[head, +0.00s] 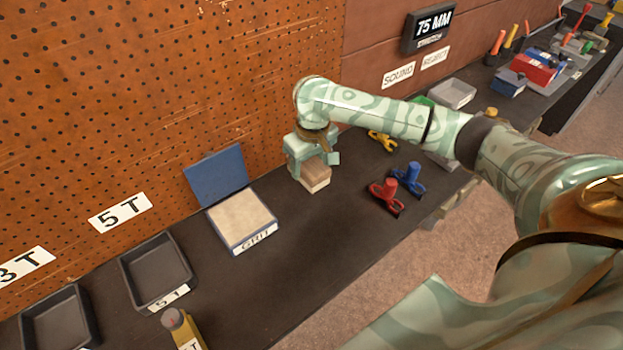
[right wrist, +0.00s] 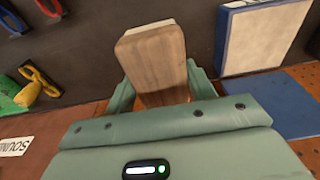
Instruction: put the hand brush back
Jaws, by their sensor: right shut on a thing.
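The hand brush (head: 316,173) has a wooden block with a pale underside. It also fills the middle of the right wrist view (right wrist: 154,58). My right gripper (head: 313,163) is shut on the brush block, over the dark bench near the pegboard wall. The fingers (right wrist: 160,85) stand on either side of the wood in the right wrist view. I cannot tell whether the brush touches the bench. My left gripper is not in view.
An open blue box (head: 243,222) labelled GRIT stands left of the brush. Red (head: 385,196) and blue (head: 408,182) clamps lie to the right, with a yellow clamp (head: 382,140) behind. Dark trays (head: 157,270) stand at lower left. Bench (head: 330,245) in front is clear.

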